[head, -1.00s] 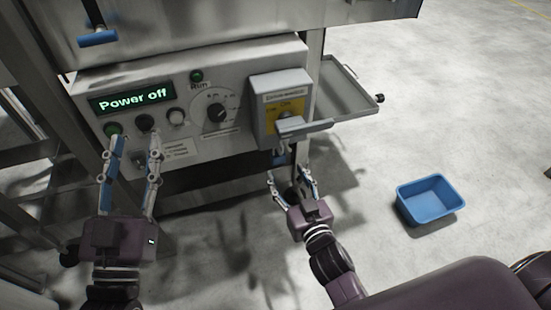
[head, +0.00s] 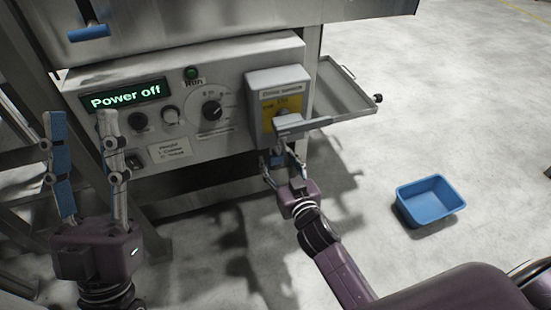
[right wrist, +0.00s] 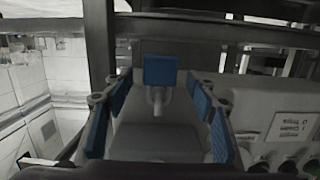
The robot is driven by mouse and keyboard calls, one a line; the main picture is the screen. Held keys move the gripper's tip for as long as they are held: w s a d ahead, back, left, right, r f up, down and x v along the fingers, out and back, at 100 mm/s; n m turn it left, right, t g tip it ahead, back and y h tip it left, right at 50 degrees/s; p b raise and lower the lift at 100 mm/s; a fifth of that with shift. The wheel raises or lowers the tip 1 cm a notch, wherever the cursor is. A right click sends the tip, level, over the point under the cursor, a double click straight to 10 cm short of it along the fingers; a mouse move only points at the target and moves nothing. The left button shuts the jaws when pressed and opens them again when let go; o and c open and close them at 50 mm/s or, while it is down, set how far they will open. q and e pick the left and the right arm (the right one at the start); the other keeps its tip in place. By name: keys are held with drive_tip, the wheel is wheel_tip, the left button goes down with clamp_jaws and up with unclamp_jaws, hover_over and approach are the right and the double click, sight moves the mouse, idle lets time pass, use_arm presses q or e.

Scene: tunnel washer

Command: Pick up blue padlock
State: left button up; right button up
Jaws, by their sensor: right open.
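The blue padlock (right wrist: 160,70) hangs by its grey shackle in the right wrist view, between the tips of my right gripper's fingers (right wrist: 160,88). Visible gaps separate it from the blue pads on both sides. In the head view only a small blue part of the padlock (head: 277,160) shows below the yellow-fronted switch box (head: 279,100), partly hidden by the fingers. My right gripper (head: 281,165) is open just under the box's handle. My left gripper (head: 82,118) is open and empty in front of the left side of the control panel (head: 195,130).
The panel's display (head: 125,94) reads "Power off". A grey metal tray (head: 340,95) juts out right of the switch box. A blue bin (head: 430,200) stands on the floor at the right, with clear floor around it.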

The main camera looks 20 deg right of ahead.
drive_tip(key=shift+w, duration=0.1)
drive_tip(key=shift+c, duration=0.4)
drive_tip(key=c, duration=1.2)
